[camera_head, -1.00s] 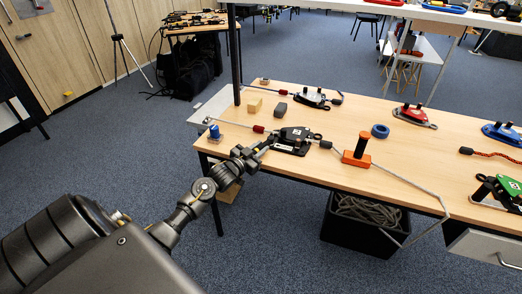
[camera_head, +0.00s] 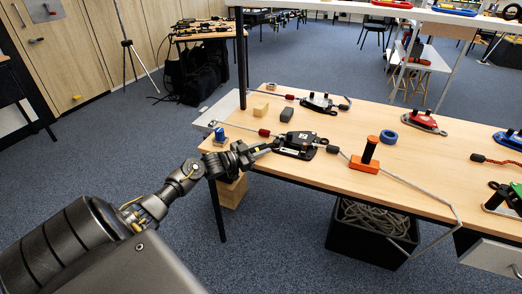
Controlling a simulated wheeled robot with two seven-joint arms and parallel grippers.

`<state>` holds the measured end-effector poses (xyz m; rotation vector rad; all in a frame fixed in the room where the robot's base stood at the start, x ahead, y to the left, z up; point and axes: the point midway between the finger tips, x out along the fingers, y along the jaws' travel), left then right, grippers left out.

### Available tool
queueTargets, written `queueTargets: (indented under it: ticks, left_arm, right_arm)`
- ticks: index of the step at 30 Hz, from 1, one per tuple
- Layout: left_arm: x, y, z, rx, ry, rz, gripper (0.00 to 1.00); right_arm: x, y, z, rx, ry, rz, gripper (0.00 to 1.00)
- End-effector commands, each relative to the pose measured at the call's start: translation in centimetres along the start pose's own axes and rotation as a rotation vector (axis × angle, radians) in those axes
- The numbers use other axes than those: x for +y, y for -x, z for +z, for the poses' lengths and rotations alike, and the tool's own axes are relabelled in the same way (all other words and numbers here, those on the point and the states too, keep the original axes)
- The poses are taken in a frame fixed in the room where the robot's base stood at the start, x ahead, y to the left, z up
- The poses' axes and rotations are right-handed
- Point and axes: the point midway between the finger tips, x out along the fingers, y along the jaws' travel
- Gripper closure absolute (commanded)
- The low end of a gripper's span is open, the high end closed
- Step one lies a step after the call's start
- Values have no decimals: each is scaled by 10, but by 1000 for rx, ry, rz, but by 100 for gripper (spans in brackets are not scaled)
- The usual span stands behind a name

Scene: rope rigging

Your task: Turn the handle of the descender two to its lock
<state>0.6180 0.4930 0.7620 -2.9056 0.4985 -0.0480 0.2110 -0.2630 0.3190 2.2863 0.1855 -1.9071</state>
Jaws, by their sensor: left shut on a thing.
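A black descender (camera_head: 299,140) lies on the near left part of the wooden table, with a rope running through it. Its label is too small to read, so I cannot confirm that it is descender two. My left gripper (camera_head: 270,148) comes in from the left at the descender's near left end. It is shut on what appears to be the descender's handle; the fingers largely hide the handle and its exact angle. My right gripper is out of view.
An orange block with a black post (camera_head: 369,156) stands right of the descender, near a blue ring (camera_head: 389,136). Behind are a grey descender (camera_head: 318,101), a wooden block (camera_head: 261,109) and a dark block (camera_head: 286,114). A black rope bin (camera_head: 365,235) sits below the table.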

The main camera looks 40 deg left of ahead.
Motion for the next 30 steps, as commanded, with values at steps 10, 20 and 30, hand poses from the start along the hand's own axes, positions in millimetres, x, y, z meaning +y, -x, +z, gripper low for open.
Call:
queueTargets:
  ticks: [10, 20, 30]
  left_arm:
    - [0, 0, 0, 0, -1, 0, 56]
    - [0, 6, 1, -1, -1, -1, 56]
    - [1, 68, 2, -4, 0, 0, 56]
  right_arm:
    - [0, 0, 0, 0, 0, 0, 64]
    - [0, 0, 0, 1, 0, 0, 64]
    - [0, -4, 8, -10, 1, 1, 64]
